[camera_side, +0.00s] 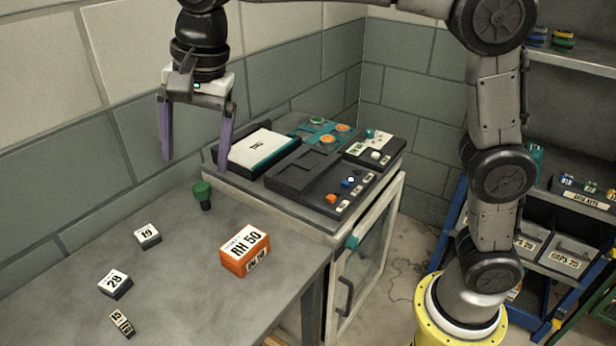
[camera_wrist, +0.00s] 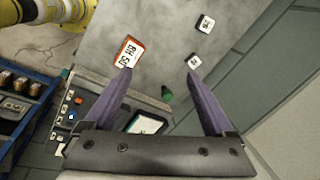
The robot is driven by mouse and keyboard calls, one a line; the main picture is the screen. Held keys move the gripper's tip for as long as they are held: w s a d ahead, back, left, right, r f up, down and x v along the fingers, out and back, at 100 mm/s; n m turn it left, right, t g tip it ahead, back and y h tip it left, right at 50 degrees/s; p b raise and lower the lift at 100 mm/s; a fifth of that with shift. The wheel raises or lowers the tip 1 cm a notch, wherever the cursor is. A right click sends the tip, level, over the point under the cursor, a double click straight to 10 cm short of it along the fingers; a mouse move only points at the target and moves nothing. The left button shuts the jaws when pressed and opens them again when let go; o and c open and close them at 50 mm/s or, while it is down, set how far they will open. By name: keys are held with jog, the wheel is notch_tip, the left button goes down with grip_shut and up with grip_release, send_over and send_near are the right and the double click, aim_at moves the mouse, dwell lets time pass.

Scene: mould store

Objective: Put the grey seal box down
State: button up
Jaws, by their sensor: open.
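My gripper (camera_side: 196,152) is open and empty, raised above the back of the grey table, left of the bench unit; its purple fingers also show in the wrist view (camera_wrist: 158,72). Several small dark grey boxes with white labels stand on the table: one (camera_side: 148,235) towards the back, one marked 28 (camera_side: 115,283) in front of it, and a narrower one (camera_side: 121,322) nearest the front. Two of them show in the wrist view, one nearer (camera_wrist: 194,62) and one farther (camera_wrist: 205,24). I cannot tell which is the seal box. None touches my gripper.
An orange box marked RH 50 (camera_side: 245,250) and a green-topped stopper (camera_side: 203,195) stand on the table (camera_side: 190,300). A cabinet (camera_side: 365,235) with dark trays and a white-topped case (camera_side: 258,148) adjoins it. A block wall rises behind. The table between the boxes is clear.

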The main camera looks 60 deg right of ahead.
jog(key=s+d+f+n+t, duration=0.25)
jog(key=s+d+n, duration=0.55)
jog(key=s+d, duration=0.9)
jog(key=s+d+f+n+h, duration=0.1)
jog(key=s+d+f+n, duration=0.1)
jog(key=s+f, duration=0.4)
jog(key=shift+s+d+n, duration=0.4)
jog(key=shift+s+n, duration=0.3)
jog(key=shift+n, duration=0.1)
jog(key=shift+t, duration=0.25)
jog(key=shift+o, duration=0.5)
